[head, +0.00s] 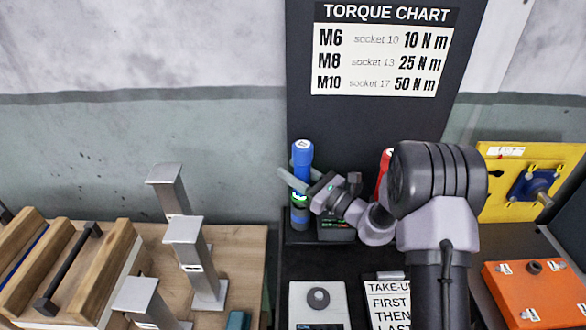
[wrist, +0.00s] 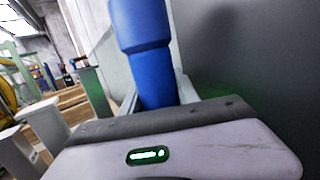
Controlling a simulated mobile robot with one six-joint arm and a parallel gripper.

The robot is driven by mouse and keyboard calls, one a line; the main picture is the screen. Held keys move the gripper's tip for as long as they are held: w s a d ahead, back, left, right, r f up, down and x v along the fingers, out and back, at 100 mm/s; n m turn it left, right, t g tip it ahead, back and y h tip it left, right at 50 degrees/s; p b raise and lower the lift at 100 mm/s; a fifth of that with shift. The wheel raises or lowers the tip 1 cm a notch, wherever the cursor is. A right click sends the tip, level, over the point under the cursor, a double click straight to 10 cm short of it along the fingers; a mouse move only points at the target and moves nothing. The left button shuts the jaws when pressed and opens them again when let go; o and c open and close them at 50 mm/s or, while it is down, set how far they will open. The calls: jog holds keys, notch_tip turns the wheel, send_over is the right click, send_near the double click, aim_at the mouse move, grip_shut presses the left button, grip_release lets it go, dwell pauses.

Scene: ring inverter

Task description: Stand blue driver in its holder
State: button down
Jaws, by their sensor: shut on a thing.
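The blue driver (head: 303,153) stands about upright in front of the dark back panel. My gripper (head: 299,182) is shut on it around the middle. A red driver (head: 384,168) shows partly behind my arm.
A torque chart (head: 385,50) hangs on the dark panel. Grey metal posts (head: 190,250) and a wooden rack (head: 65,265) stand at left. A yellow plate (head: 505,200) and an orange box (head: 540,295) are at right. A light plate with a ring (head: 318,298) lies in front.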

jog(key=shift+f+b, duration=0.45)
jog(key=shift+f, duration=0.7)
jog(key=c, duration=0.8)
grip_release()
jog(key=shift+s+f, duration=0.1)
